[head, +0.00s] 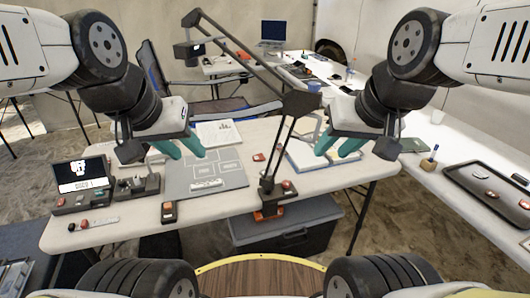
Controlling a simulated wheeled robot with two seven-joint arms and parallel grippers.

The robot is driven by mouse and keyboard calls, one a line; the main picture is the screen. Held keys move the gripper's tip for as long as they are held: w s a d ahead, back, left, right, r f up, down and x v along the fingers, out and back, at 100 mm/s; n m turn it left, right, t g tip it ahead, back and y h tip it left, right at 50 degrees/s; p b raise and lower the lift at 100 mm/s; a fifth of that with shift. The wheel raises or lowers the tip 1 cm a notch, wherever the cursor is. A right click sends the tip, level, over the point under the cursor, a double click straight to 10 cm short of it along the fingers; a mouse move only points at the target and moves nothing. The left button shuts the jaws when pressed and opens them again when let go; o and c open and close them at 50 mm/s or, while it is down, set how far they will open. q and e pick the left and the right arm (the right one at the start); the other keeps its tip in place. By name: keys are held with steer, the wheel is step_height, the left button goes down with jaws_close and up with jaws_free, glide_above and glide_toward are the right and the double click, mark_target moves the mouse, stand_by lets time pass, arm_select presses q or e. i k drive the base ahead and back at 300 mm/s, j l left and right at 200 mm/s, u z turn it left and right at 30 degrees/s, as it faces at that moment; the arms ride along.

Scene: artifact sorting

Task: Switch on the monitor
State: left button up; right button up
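A small dark monitor (82,173) stands at the left end of the near table. Its black screen shows a white figure, with pale lettering below it. A dark unit with red parts (82,200) sits at its base. My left gripper (180,149) has its teal fingers apart and empty, above the table to the right of the monitor. My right gripper (340,147) also has its fingers apart and empty, above the right part of the table. Neither gripper touches the monitor. A power button on the monitor cannot be made out.
A grey mat (204,172) lies mid-table. A dark lamp arm (245,58) rises between my grippers from its clamp at the front edge. A dark device (138,186) stands beside the monitor, and a small handheld device (169,211) lies near the front edge.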

mark_target(61, 201)
steer(key=k+l+u, duration=0.1)
steer(key=u, duration=1.45)
steer(key=i+j, duration=0.5)
steer(key=i+l, duration=0.1)
steer(key=i, duration=0.35)
steer(key=i+l+u, duration=0.15)
steer(key=i, duration=0.3)
